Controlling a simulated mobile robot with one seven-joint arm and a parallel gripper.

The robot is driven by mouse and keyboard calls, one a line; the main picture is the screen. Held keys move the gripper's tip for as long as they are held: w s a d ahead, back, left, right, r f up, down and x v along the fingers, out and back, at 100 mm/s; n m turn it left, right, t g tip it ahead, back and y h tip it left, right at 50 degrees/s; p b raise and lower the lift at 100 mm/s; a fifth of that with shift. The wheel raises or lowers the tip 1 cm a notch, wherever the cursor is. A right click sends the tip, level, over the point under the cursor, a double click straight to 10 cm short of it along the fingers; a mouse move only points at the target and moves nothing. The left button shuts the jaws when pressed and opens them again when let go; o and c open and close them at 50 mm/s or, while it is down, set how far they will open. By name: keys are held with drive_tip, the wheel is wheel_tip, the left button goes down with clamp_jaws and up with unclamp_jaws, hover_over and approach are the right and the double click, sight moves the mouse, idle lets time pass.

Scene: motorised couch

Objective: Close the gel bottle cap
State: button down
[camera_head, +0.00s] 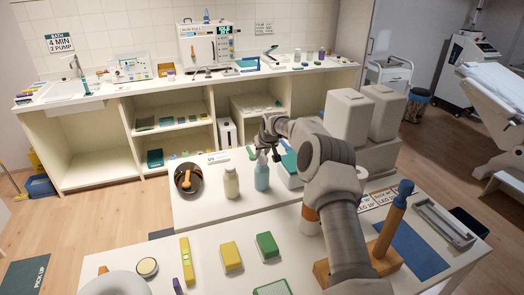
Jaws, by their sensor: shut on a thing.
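A light blue bottle (262,176), which looks like the gel bottle, stands upright on the white table. My gripper (263,153) reaches down over it from above, and its fingers are shut at the bottle's top. The fingers and the small scale hide the cap, so I cannot tell whether it is open or closed. A cream bottle (231,183) stands upright just to the left, apart from my gripper.
A dark bowl (188,179) with a wooden-handled tool is left of the bottles. A white box with a green top (289,170) sits close on the right. Yellow and green blocks (231,257) (267,246) lie on the nearer table.

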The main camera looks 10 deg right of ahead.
drive_tip(key=shift+f+g+p, duration=0.35)
drive_tip(key=shift+f+g, duration=0.1)
drive_tip(key=shift+g, duration=0.05)
idle(0.4)
drive_tip(key=c, duration=0.7)
unclamp_jaws()
drive_tip(key=shift+w, duration=0.1)
drive_tip(key=shift+r, duration=0.15)
drive_tip(key=shift+r, duration=0.15)
drive_tip(key=shift+s+r, duration=0.25)
drive_tip(key=shift+r, duration=0.3)
drive_tip(key=b+v, duration=0.2)
drive_tip(key=v, duration=1.4)
drive_tip(key=shift+s, duration=0.1)
drive_tip(key=shift+f, duration=0.1)
